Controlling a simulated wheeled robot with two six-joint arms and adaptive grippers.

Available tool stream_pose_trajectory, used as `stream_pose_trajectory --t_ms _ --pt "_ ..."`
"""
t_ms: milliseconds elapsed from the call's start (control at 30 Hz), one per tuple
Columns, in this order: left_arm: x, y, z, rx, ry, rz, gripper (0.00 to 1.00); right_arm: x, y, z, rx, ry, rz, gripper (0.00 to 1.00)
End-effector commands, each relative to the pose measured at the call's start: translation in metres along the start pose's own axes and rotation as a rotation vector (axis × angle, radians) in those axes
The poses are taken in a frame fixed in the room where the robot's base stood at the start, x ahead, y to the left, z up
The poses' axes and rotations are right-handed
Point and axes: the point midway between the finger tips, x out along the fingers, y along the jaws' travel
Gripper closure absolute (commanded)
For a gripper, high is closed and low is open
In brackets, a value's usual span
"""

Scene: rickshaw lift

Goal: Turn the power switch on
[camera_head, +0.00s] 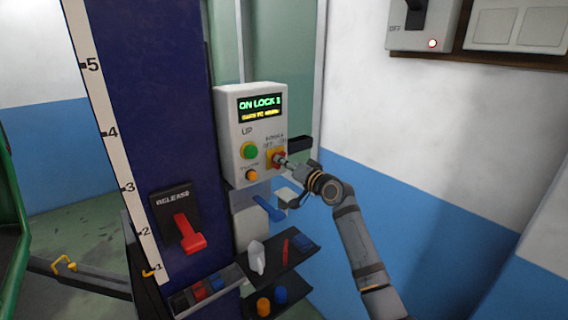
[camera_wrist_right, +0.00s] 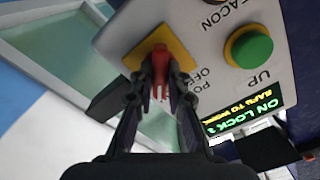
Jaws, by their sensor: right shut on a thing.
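The power switch is a red knob on a yellow square plate (camera_head: 271,153), low on the right of a pale control box (camera_head: 236,113). In the right wrist view the red knob (camera_wrist_right: 160,62) sits between the fingers of my right gripper (camera_wrist_right: 161,82), which is shut on it. The right gripper (camera_head: 285,162) also shows in the head view, reaching the knob from the right and partly covering it. The box's display (camera_head: 262,106) is lit and seems to read "ON LOCK" with a number, above a yellow line. My left gripper is not in view.
A green button (camera_head: 250,151) and an orange button (camera_head: 252,175) sit left of the knob. A red release lever (camera_head: 188,235) is on the blue post (camera_head: 145,100). Below the box are a blue lever (camera_head: 268,209) and shelves of small items. A wall switch box (camera_head: 424,22) is upper right.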

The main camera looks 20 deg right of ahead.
Motion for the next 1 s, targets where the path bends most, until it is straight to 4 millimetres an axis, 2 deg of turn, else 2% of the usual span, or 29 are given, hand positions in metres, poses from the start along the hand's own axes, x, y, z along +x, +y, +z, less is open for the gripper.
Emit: stream_pose_trajectory --t_ms 67,100,267,533,633,767,1000 --pt "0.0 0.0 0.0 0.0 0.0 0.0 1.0 0.0 -0.001 -0.001 0.002 0.002 -0.001 1.0" --pt "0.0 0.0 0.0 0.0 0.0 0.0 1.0 0.0 -0.001 -0.001 0.002 0.002 -0.001 0.82" --pt "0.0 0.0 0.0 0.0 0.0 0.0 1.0 0.0 0.0 0.0 0.001 0.001 -0.001 0.62" --pt "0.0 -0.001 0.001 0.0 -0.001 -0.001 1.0 -0.001 0.0 0.0 0.0 0.0 0.0 0.62" --pt "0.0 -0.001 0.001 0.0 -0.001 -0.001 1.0 -0.008 0.002 0.0 -0.003 0.001 0.002 0.62" --pt "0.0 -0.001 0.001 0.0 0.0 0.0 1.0 -0.034 0.001 0.001 -0.007 -0.001 0.002 0.62" --pt "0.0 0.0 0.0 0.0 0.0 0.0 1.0 -0.094 0.001 0.002 -0.009 -0.005 0.002 0.62"
